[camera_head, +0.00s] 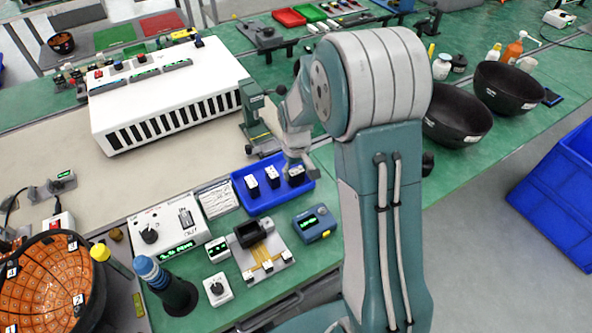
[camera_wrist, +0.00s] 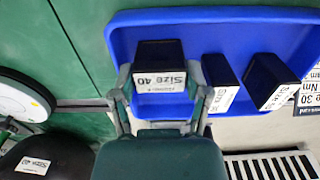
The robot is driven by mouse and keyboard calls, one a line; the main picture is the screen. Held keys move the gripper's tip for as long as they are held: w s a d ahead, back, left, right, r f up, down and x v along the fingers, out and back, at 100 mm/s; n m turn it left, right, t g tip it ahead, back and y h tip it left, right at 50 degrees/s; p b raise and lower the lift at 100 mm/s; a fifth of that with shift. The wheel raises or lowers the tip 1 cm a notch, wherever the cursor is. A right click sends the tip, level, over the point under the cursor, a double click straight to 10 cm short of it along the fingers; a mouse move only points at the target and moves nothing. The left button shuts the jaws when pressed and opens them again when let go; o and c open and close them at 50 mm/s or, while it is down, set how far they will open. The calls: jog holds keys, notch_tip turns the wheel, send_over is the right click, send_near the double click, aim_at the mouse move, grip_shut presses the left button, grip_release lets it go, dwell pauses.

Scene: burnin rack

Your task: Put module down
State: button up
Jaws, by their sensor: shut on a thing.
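My gripper (camera_head: 295,163) is shut on a black module (camera_head: 297,174) with a white label, at the right end of the blue tray (camera_head: 268,202). In the wrist view, my gripper's fingers (camera_wrist: 160,95) sit on either side of this module (camera_wrist: 158,53), and its label reads "Size 40". The module is within the outline of the blue tray (camera_wrist: 205,28); I cannot tell whether it touches the tray floor. Two similar modules stand in the tray, a middle one (camera_head: 271,176) and a left one (camera_head: 251,183). They also show in the wrist view.
A white slotted rack (camera_head: 170,95) stands behind the tray. In front are a dial box (camera_head: 165,228), a fixture with a black socket (camera_head: 262,248) and a blue meter (camera_head: 314,224). Black bowls (camera_head: 458,112) stand right of my arm.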

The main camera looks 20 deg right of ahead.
aim_at(297, 171)
jog(key=shift+d, duration=0.2)
jog(key=o, duration=0.9)
jog(key=shift+c, duration=0.2)
jog(key=shift+a, duration=0.1)
notch_tip(297, 171, up, 12)
jog(key=s+a+r+m+t, duration=0.1)
jog(key=s+r, duration=0.4)
jog(key=s, duration=0.6)
jog(key=s+a+r+m+t, duration=0.1)
jog(key=s+r+t, duration=0.3)
jog(key=s, duration=0.7)
jog(key=shift+s+a+r+t, duration=0.2)
jog(key=shift+a+r+t, duration=0.1)
jog(key=shift+r, duration=0.85)
